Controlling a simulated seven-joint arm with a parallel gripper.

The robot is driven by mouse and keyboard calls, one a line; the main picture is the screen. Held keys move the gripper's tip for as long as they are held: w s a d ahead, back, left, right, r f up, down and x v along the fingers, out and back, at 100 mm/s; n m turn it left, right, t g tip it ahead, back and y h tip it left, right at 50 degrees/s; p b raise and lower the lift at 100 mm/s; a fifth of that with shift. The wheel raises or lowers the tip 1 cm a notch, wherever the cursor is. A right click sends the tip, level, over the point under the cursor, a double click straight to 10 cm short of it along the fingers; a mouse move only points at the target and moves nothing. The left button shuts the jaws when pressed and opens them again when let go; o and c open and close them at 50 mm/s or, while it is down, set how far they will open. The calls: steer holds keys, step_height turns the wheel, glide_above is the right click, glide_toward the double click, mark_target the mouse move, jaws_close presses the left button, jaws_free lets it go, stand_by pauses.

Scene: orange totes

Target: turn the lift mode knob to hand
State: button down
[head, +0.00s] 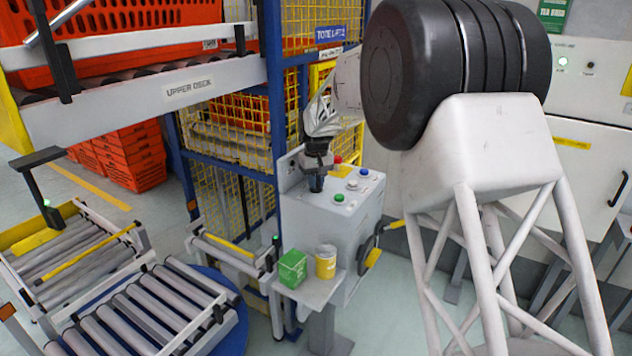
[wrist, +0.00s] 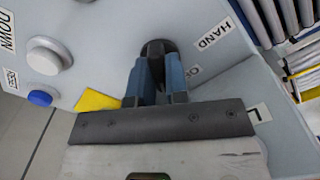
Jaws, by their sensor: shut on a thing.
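The lift mode knob (wrist: 158,48) is black and round and sits on the sloping grey panel of the control box (head: 358,215). My gripper (wrist: 160,70) has its blue fingers closed on the knob's sides. In the head view my gripper (head: 316,183) reaches down onto the left part of the box top and hides the knob. The HAND label (wrist: 213,35) is up and right of the knob in the wrist view. Another label, partly hidden, lies right of the fingers. The knob's pointer is not clearly visible, so I cannot tell its setting.
In the wrist view a white button (wrist: 48,56) by a DOWN label and a blue button (wrist: 40,98) sit left of the knob. A green carton (head: 292,268) and yellow can (head: 326,265) stand on the low shelf.

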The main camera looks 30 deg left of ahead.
steer(key=n, duration=0.8)
steer(key=shift+r+n, duration=0.1)
steer(key=shift+n, duration=0.2)
steer(key=n, duration=0.4)
steer(key=shift+n, duration=1.9)
steer(key=c, duration=1.1)
jaws_free()
